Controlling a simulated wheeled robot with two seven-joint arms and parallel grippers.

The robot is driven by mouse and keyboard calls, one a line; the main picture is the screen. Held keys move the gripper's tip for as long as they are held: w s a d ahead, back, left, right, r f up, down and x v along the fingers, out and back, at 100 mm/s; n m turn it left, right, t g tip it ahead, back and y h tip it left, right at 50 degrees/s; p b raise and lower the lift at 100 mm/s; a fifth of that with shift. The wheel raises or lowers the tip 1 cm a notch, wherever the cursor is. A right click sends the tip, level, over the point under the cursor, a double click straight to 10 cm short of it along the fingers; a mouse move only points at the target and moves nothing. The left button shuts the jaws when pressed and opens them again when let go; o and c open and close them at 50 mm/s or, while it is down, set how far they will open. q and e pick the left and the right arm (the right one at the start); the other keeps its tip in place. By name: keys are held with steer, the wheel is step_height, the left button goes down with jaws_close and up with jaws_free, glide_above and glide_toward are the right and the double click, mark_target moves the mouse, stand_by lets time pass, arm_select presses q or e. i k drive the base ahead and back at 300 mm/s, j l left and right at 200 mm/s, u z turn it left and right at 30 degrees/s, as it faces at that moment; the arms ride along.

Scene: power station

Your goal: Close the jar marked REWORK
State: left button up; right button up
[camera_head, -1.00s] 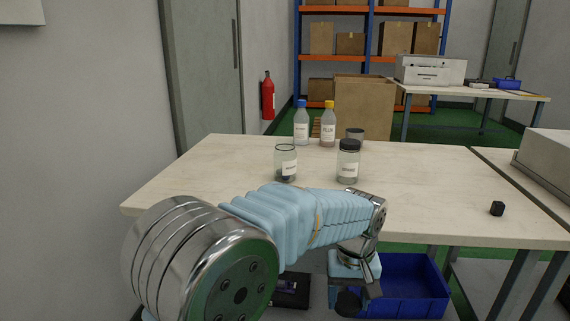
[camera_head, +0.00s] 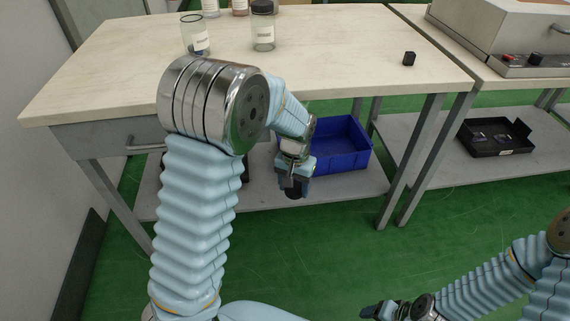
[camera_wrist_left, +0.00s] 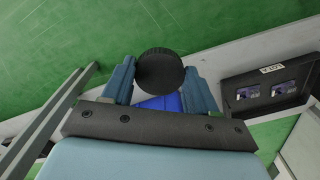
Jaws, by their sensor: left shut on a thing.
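The label words are too small to read. My left gripper (camera_head: 294,185) is shut on a round black lid (camera_wrist_left: 160,70), held between its fingertips in the left wrist view. It hangs in front of the table, below the tabletop and beside the blue bin. My right gripper (camera_head: 382,311) is low at the bottom right, away from the table; its fingers are too unclear to judge.
A blue bin (camera_head: 340,146) sits on the lower shelf. A black tray (camera_head: 495,136) lies on the neighbouring table's shelf. Bottles at the back are cut off.

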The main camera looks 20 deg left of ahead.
mark_target(194, 30)
steer(key=k+j+u, duration=0.1)
steer(key=u, duration=0.2)
steer(key=k+j+u, duration=0.15)
steer(key=u, duration=0.15)
steer(key=j+u, duration=0.25)
steer(key=u, duration=0.25)
